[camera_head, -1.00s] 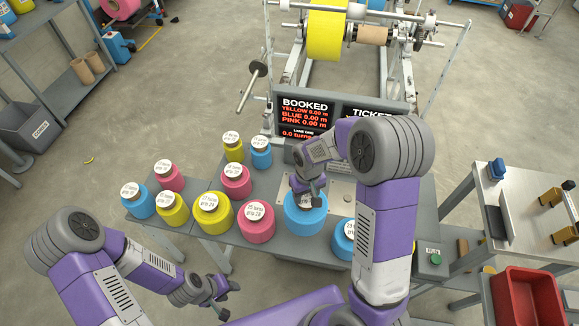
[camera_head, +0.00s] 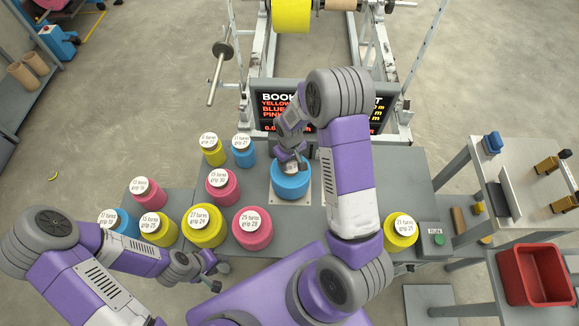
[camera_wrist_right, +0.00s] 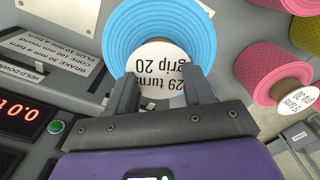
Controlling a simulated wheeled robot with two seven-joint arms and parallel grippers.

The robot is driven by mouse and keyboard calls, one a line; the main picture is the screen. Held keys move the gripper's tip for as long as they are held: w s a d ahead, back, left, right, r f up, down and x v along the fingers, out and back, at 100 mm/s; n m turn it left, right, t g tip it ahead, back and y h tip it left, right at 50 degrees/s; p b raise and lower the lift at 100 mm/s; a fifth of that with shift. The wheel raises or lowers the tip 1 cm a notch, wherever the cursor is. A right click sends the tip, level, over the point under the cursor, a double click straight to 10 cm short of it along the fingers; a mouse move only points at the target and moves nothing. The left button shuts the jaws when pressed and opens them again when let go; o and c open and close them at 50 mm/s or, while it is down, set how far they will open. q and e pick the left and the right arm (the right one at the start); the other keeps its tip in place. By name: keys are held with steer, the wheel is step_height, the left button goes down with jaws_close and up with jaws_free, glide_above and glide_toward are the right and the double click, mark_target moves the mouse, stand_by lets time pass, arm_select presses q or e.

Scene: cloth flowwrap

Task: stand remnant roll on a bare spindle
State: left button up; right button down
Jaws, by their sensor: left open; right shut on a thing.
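A blue roll (camera_head: 291,182) sits upright on a pale plate (camera_head: 272,200) on the grey bench. In the right wrist view the blue roll (camera_wrist_right: 205,30) shows a white label reading 29 turns, grip 20. My right gripper (camera_head: 291,163) is above it, shut on its pale core; its fingers also show in the wrist view (camera_wrist_right: 163,85). My left gripper (camera_head: 216,274) is open and empty in front of the bench, near the yellow and pink rolls. I cannot make out a bare upright spindle; my right arm hides part of the bench.
Several labelled rolls stand left of the blue one, including a pink roll (camera_head: 252,229) and a yellow roll (camera_head: 206,229). Another yellow roll (camera_head: 400,235) stands right, beside a green button (camera_head: 438,240). The winding machine and display (camera_head: 272,108) are behind. A red bin (camera_head: 540,275) is far right.

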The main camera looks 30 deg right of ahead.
steer(key=shift+f, duration=1.4)
steer(key=shift+f+b, duration=0.1)
steer(key=shift+b, duration=0.25)
steer(key=shift+c, duration=2.2)
jaws_free()
step_height(320, 180, up, 12)
steer(key=p, duration=0.3)
